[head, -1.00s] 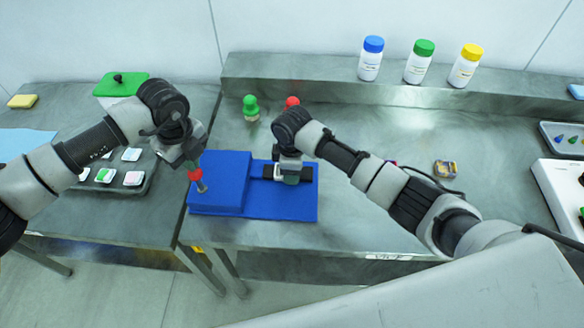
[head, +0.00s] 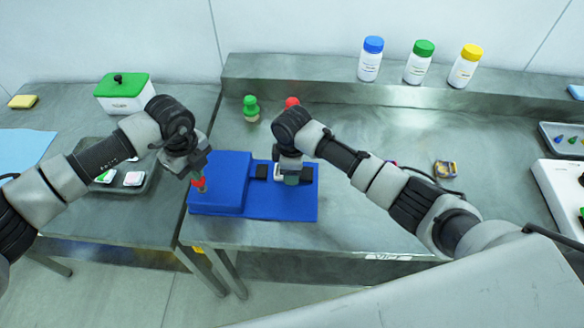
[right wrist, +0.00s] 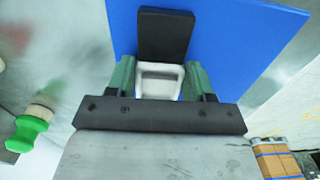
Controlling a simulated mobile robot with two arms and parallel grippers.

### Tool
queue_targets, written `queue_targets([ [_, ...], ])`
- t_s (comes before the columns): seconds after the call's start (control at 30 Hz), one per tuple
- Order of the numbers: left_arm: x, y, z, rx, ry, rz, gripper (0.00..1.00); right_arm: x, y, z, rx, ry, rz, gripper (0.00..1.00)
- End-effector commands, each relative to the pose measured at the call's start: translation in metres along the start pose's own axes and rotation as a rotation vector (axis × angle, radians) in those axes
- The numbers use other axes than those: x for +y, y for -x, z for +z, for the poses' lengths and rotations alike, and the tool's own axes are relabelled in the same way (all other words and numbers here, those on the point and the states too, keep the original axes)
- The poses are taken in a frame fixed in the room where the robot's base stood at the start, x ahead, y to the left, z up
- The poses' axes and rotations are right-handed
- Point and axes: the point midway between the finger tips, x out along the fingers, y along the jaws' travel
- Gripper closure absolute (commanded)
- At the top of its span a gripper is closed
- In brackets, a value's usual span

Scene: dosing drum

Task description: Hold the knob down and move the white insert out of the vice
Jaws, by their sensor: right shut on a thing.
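The blue vice (head: 222,178) stands on the near left part of the table, with a black jaw (head: 262,171) and another black block (head: 307,174) on its plate. My left gripper (head: 198,180) is at the red knob (head: 200,186) on the block's front left; whether its fingers are open or shut is unclear. My right gripper (head: 291,178) is shut on the white insert (head: 281,172) between the black parts. In the right wrist view the insert (right wrist: 159,80) sits between the green fingers, close to a black block (right wrist: 165,35). The insert's underside is hidden.
Green (head: 251,108) and red (head: 292,102) topped pieces stand behind the vice. A tray (head: 135,185) with white pieces lies on the left table. Three bottles stand on the back ledge.

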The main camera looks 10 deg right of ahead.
Motion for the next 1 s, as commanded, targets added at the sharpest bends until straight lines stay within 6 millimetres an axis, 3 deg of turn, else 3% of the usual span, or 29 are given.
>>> queue_targets([
  [0.17,0.001,-0.017,-0.002,0.004,-0.002,0.006,1.0,0.0,-0.001,0.0,-0.001,0.0,-0.001,0.71],
  [0.27,0.001,-0.015,-0.002,0.003,-0.002,0.005,1.0,0.0,0.001,0.0,-0.001,0.0,-0.001,0.71],
  [1.0,0.002,-0.015,-0.002,0.005,-0.002,0.007,1.0,0.0,0.056,0.0,0.0,0.0,0.001,0.71],
])
